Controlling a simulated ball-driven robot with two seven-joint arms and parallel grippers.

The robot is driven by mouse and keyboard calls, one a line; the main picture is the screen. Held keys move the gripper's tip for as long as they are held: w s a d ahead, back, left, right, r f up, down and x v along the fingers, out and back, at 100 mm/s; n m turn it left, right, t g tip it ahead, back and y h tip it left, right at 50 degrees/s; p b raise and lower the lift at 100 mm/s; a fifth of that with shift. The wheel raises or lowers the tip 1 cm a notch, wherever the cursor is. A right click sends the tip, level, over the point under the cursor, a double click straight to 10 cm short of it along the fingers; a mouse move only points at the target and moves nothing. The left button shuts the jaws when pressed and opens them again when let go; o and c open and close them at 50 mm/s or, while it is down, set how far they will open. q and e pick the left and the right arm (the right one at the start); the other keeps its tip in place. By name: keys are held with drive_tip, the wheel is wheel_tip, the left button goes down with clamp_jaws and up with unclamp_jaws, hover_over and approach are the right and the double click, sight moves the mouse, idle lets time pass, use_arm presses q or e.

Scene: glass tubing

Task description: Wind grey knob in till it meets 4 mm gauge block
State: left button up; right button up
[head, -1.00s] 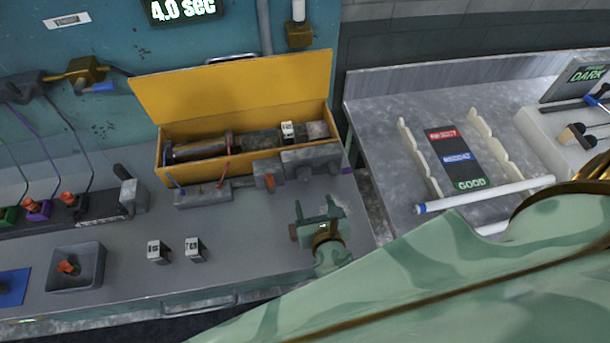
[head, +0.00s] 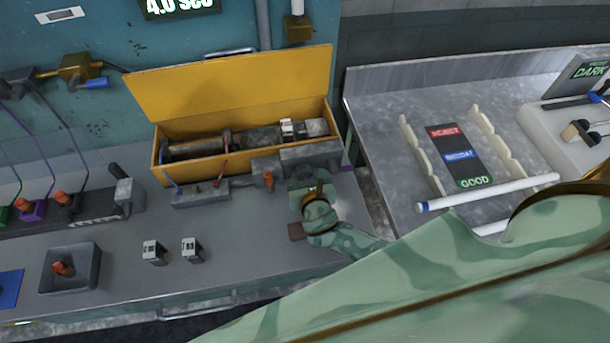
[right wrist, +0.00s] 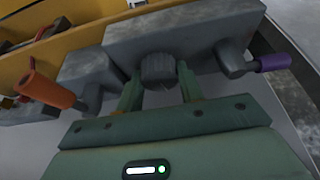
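The grey knob (right wrist: 158,68), dark and ribbed, sticks out of a grey metal block (right wrist: 190,35) in the right wrist view. My right gripper (right wrist: 160,88) is open, with one finger on each side of the knob's near end; a gap shows at the right finger. In the head view my right gripper (head: 308,178) is at the front of the grey metal block and hides the knob. A small pale labelled gauge block (head: 287,130) sits in the yellow box; its marking is too small to read. My left gripper is out of view.
The yellow box (head: 240,158) has its lid up. An orange-handled lever (right wrist: 47,90) and a purple-tipped lever (right wrist: 270,63) flank the knob. Two labelled blocks (head: 152,252) (head: 191,250) stand on the grey bench (head: 225,285). A display reads 4.0 sec.

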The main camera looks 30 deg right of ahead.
drive_tip(key=c, duration=0.3)
drive_tip(key=shift+d+f+m+y+b, duration=0.1)
drive_tip(key=shift+f+m+y+b, duration=0.05)
drive_tip(key=shift+m+y+b, duration=0.6)
drive_tip(key=shift+f+m+t+y+b, duration=0.1)
drive_tip(key=shift+m+t+y+b, duration=0.3)
drive_tip(key=shift+m+b, duration=0.3)
drive_tip(key=m+y+b, duration=0.1)
drive_tip(key=m+b, duration=0.1)
drive_tip(key=b, duration=0.1)
drive_tip(key=shift+f+m+t, duration=0.1)
drive_tip(key=shift+m+t, duration=0.15)
drive_tip(key=shift+t, duration=0.15)
drive_tip(key=shift+r+m+t+y+b, duration=0.2)
drive_tip(key=shift+m+t+y+b, duration=0.3)
drive_tip(key=shift+m+b, duration=0.9)
drive_tip(key=shift+n+b, duration=0.3)
